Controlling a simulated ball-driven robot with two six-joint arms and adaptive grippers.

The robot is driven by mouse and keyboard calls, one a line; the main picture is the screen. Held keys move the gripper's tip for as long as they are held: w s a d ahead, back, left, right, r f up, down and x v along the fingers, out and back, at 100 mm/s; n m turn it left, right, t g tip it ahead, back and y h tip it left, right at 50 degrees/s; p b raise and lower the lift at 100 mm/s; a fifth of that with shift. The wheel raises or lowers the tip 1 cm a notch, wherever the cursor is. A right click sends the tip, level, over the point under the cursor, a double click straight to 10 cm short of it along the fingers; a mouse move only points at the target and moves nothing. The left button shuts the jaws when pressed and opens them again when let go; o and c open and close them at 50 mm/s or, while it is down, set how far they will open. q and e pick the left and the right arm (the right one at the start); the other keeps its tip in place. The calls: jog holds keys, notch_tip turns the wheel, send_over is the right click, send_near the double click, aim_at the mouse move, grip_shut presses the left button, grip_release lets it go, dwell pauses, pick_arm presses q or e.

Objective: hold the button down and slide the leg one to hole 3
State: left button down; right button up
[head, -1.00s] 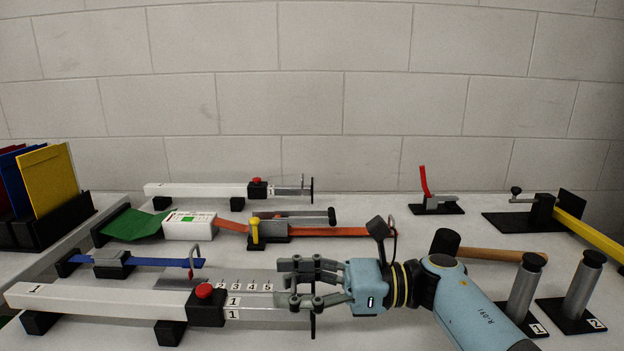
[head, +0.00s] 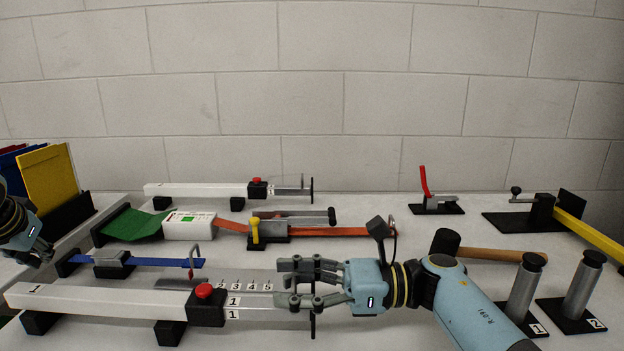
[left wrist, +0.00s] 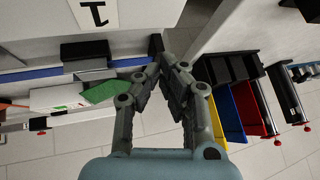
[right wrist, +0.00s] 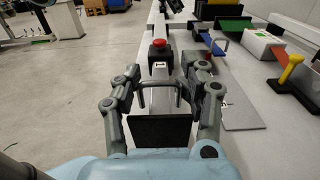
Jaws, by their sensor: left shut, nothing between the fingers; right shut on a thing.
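Leg one is a white beam (head: 105,300) with a black collar (head: 206,312) and a red button (head: 204,291) on top; a thin grey inner bar (head: 265,301) runs out of it to the right. My right gripper (head: 300,284) is shut on the grey handle (right wrist: 160,84) at the bar's end, beside a black end plate (right wrist: 160,133). The red button also shows in the right wrist view (right wrist: 158,44), with nothing on it. My left gripper (head: 42,253) is shut and empty, far left of the button.
A second, similar beam (head: 195,190) with a red button lies at the back. A blue strap (head: 150,262) and a red-handled hook stand just behind leg one. Coloured panels (head: 50,178) stand at the left, near my left gripper. A hammer (head: 490,253) and two posts are at the right.

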pick_arm(q)
jog(key=d+r+m+h, duration=0.3)
jog(key=d+m+h, duration=0.15)
jog(key=d, duration=1.45)
pick_arm(e)
jog(key=shift+s+f, duration=0.1)
jog(key=shift+f, duration=0.05)
jog(key=shift+d, duration=0.1)
pick_arm(q)
jog(key=s+d+r, duration=0.2)
jog(key=d, duration=0.2)
jog(key=s+d+r+m+g+h, duration=0.1)
jog(key=s+d+r, duration=0.1)
jog(key=d, duration=0.2)
jog(key=s+d+r+m, duration=0.1)
jog(key=d+r, duration=0.1)
jog(key=d, duration=0.3)
jog(key=shift+s+r+m+g+h, duration=0.1)
jog(key=shift+s+m+g+h, duration=0.2)
jog(key=shift+s+h, duration=0.1)
jog(key=shift+s+d+r, duration=0.1)
jog(key=shift+s+d, duration=0.15)
jog(key=shift+s, duration=0.15)
jog(key=shift+f, duration=3.05)
